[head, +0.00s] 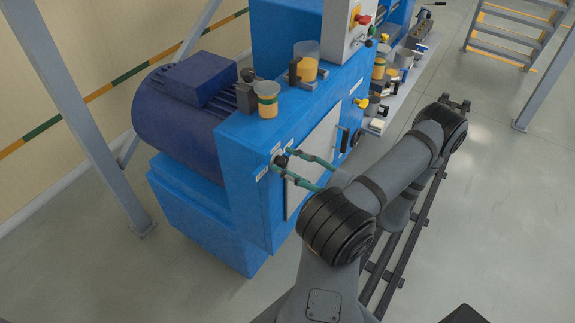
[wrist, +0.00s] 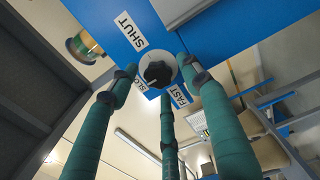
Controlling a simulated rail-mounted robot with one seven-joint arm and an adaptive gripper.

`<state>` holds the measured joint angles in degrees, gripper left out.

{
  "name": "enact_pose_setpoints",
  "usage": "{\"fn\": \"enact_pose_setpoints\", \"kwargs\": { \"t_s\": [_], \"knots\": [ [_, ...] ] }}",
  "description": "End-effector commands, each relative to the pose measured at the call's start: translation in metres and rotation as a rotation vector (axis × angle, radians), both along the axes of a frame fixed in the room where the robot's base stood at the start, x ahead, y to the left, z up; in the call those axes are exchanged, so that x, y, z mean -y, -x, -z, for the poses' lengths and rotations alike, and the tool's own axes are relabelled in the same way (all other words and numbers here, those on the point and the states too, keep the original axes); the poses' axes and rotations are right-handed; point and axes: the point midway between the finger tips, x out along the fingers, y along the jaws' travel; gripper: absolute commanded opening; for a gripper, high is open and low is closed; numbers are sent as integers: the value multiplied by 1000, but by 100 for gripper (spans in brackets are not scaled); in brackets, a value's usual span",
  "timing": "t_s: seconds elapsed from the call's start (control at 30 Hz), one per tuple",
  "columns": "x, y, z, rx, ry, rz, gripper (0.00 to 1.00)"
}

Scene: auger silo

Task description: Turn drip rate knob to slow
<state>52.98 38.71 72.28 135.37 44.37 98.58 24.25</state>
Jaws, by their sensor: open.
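The drip rate knob (wrist: 158,73) is a small black lobed knob on a pale round disc on the blue panel. The SHUT label (wrist: 125,33), a partly hidden SLOW label (wrist: 142,82) and the FAST label (wrist: 178,94) surround it. Where the knob points is not clear. In the head view the knob (head: 281,161) shows at the near end of the machine's front face. My gripper (head: 284,163) has green fingers and is open. Its fingertips stand spread around the knob, close to the panel; contact cannot be told. The fingers also show in the wrist view (wrist: 157,66).
A cup with yellow contents (head: 267,99) and a larger clear jar (head: 306,61) stand on the blue machine's top. A white panel (head: 312,160) lies right of the knob. A grey post (head: 75,105) stands at left. The floor at right is mostly clear.

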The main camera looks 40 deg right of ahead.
Motion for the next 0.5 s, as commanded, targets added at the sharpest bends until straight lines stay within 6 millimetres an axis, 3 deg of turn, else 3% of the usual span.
{"fn": "enact_pose_setpoints", "kwargs": {
  "t_s": [0.5],
  "knots": [
    [27,94,0,0,2,3,48]
  ]
}}
